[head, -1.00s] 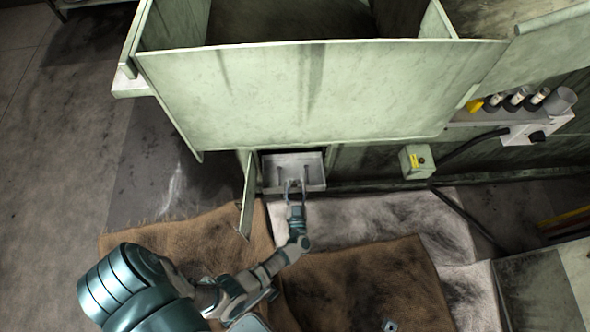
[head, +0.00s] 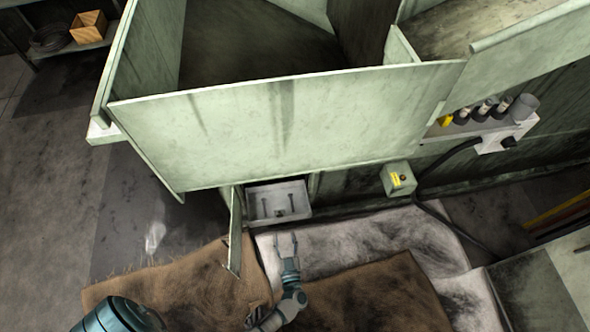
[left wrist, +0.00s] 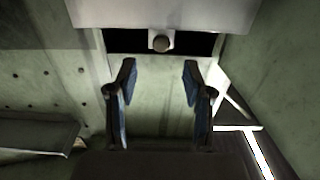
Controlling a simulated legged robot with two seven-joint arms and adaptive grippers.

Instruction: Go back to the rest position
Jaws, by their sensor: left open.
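My left gripper (head: 287,244) is open and empty in the head view. It is over the pale cloth, a little below and apart from a small grey tray (head: 262,205) in an opening of the green machine. A few thin bolt-like pieces stand or lie in the tray, too small to tell exactly. In the left wrist view the two blue-padded fingers (left wrist: 158,90) are spread with nothing between them, and a round knob (left wrist: 161,43) shows beyond them. My right gripper is not in view.
The large green bin (head: 290,125) of the machine stands above the tray. A narrow green door (head: 235,230) hangs open left of the tray. A small box with a yellow label (head: 398,179) is at the right. Brown and pale cloths (head: 350,240) cover the floor.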

